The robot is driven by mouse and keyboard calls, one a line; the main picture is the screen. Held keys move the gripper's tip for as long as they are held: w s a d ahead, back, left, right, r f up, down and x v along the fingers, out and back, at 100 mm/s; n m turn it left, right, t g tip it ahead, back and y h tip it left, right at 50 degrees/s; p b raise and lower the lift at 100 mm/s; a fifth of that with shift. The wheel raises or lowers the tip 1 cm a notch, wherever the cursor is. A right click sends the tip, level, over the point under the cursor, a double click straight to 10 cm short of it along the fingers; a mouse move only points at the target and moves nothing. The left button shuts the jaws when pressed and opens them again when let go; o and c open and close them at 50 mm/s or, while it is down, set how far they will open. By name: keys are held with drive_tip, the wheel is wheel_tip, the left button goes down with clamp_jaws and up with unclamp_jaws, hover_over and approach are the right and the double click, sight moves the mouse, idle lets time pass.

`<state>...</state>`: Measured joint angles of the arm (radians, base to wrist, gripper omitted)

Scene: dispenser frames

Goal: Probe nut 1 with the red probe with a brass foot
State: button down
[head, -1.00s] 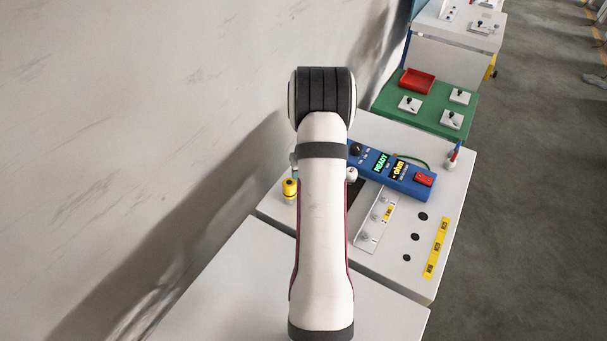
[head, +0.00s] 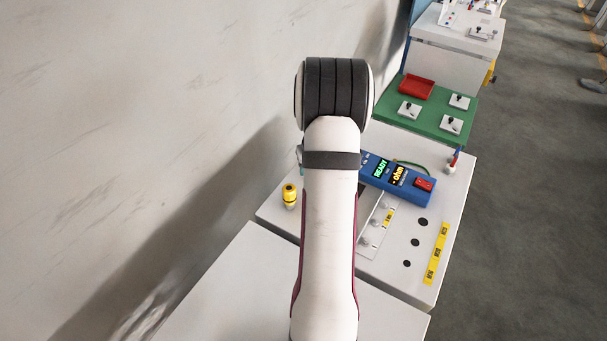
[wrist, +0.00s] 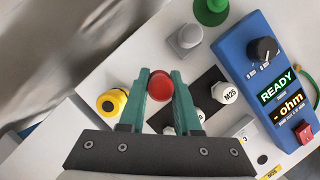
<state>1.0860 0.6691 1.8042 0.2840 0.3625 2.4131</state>
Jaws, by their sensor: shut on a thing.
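My gripper (wrist: 160,76) shows in the wrist view with its two green fingers closed on a round red piece (wrist: 160,87), seen from above, which looks like the top of the red probe. Its lower part and any brass foot are hidden. In the head view my own arm hides the gripper. I cannot read which nut is number 1. A corner of the plate (wrist: 245,133) shows at the wrist view's lower right.
The blue meter (head: 395,182) reads READY and "- ohm" in the wrist view (wrist: 258,75). Yellow labels (head: 437,253) line the right edge.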

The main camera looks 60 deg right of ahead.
drive_tip(key=s+r, duration=0.6)
drive_tip(key=s, duration=0.4)
drive_tip(key=s+a+f+n+y, duration=0.1)
drive_tip(key=s+a+n, duration=0.1)
drive_tip(key=s+n, duration=0.1)
drive_tip(key=s+a+f+n+t+y, duration=0.1)
drive_tip(key=s+a+n, duration=0.1)
drive_tip(key=s+n, duration=0.1)
drive_tip(key=s+a+f+n+y, duration=0.1)
drive_tip(key=s+a+f+n, duration=0.1)
drive_tip(key=s+a+n, duration=0.1)
drive_tip(key=shift+s+f, duration=0.1)
drive_tip(key=shift+s, duration=0.4)
drive_tip(key=shift+f, duration=2.35)
drive_tip(key=shift+f, duration=0.35)
wheel_tip(320, 180, up, 6)
drive_tip(key=shift+w, duration=0.1)
